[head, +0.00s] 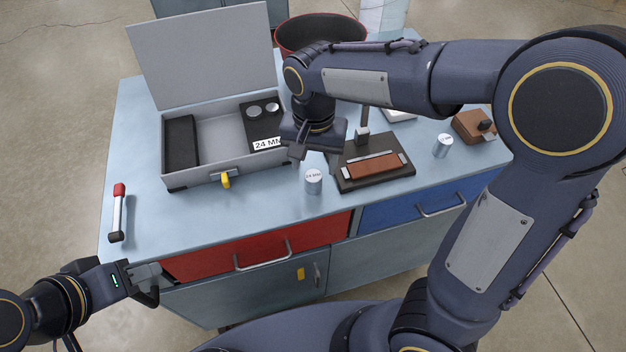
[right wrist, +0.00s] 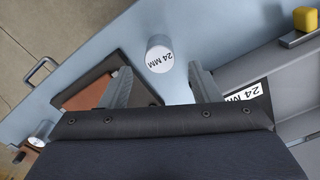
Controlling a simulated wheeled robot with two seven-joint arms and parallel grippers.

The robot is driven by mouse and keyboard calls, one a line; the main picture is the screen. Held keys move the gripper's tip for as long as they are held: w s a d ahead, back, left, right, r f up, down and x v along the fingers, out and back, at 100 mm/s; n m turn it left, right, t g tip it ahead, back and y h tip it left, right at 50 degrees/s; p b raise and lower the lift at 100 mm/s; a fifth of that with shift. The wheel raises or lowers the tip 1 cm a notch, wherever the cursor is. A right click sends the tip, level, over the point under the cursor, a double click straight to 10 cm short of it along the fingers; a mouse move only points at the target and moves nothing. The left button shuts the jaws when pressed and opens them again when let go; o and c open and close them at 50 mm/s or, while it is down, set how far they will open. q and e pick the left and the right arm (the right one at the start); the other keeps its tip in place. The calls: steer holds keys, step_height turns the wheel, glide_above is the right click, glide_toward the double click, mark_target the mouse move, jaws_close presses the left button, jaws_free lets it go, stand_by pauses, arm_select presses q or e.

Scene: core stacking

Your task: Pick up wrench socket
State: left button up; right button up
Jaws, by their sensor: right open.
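A silver wrench socket (head: 313,182) marked 24 MM stands upright on the blue-grey worktop, in front of the open toolbox's right end. In the right wrist view the socket (right wrist: 159,55) shows just beyond the gap between my fingertips. My right gripper (head: 316,158) is open and empty, above and behind the socket, apart from it; its two fingers (right wrist: 162,80) are spread in the wrist view. A second socket (head: 443,146) stands farther right. My left gripper (head: 150,285) is off the table's front left corner; its jaw opening is unclear.
The open grey toolbox (head: 205,175) has a black insert holding round metal pieces and a 24 MM label. A dark stand with a brown pad (head: 372,167) is close right of the socket. A red-capped tool (head: 117,215) lies left. A brown block (head: 473,126) sits right.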

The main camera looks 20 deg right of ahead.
mark_target(313, 175)
step_height(313, 175, down, 5)
steer(key=shift+s+a+r, duration=0.1)
steer(key=shift+s+r, duration=0.05)
steer(key=shift+r, duration=0.05)
steer(key=c, duration=1.1)
steer(key=shift+r, duration=0.1)
steer(key=shift+c, duration=0.2)
